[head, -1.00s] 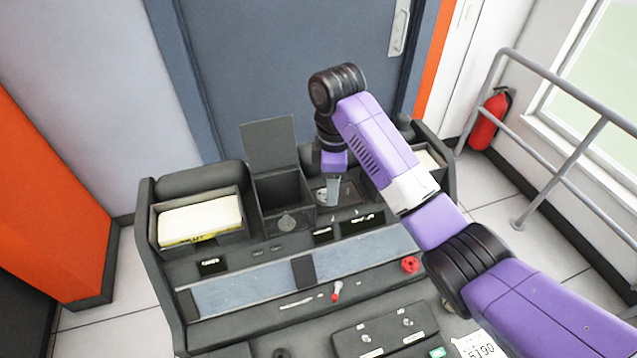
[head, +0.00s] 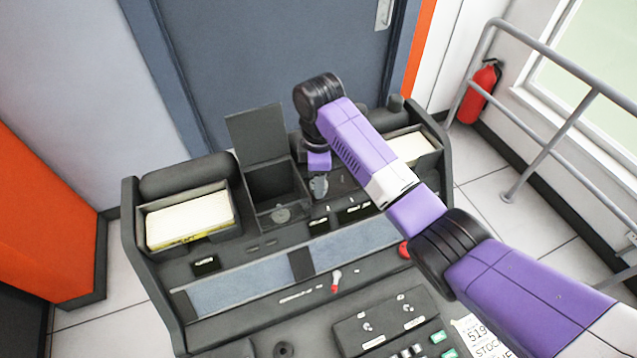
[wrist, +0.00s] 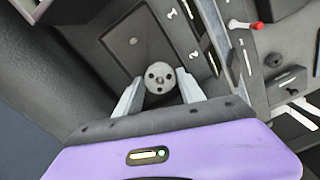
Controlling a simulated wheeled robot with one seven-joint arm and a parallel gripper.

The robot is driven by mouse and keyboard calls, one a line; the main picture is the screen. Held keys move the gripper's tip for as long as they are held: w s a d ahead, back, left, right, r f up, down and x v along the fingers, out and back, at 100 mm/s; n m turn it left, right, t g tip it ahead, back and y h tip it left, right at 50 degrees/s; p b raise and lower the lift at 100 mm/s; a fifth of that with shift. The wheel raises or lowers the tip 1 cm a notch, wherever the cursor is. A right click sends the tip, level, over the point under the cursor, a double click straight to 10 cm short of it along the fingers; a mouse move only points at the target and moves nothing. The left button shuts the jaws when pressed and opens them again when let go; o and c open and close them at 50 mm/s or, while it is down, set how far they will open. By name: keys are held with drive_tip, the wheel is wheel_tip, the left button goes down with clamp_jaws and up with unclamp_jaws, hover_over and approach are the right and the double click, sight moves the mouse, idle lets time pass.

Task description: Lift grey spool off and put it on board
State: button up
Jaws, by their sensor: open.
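The grey spool (wrist: 160,77) shows in the wrist view as a round grey disc with several dark holes in its face. It sits at one end of a dark flat board (wrist: 125,42) with a small peg on it. My gripper (wrist: 159,83) is open, with one finger on each side of the spool. I cannot tell whether the fingers touch it. In the head view my gripper (head: 319,186) points down at the console, right of the open box, and largely hides the spool. The board is mostly hidden there behind my arm.
An open-lidded dark box (head: 272,184) stands just left of my gripper, with a round grey piece (head: 280,214) at its front. Card trays (head: 188,220) stand at both sides. A red-tipped lever (head: 336,280) and a red knob (head: 404,249) rise from the console.

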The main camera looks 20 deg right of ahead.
drive_tip(key=shift+f, duration=0.25)
drive_tip(key=c, duration=1)
drive_tip(key=shift+r, duration=0.15)
wheel_tip(320, 180, up, 24)
drive_tip(key=p, duration=0.4)
drive_tip(key=shift+f, duration=0.25)
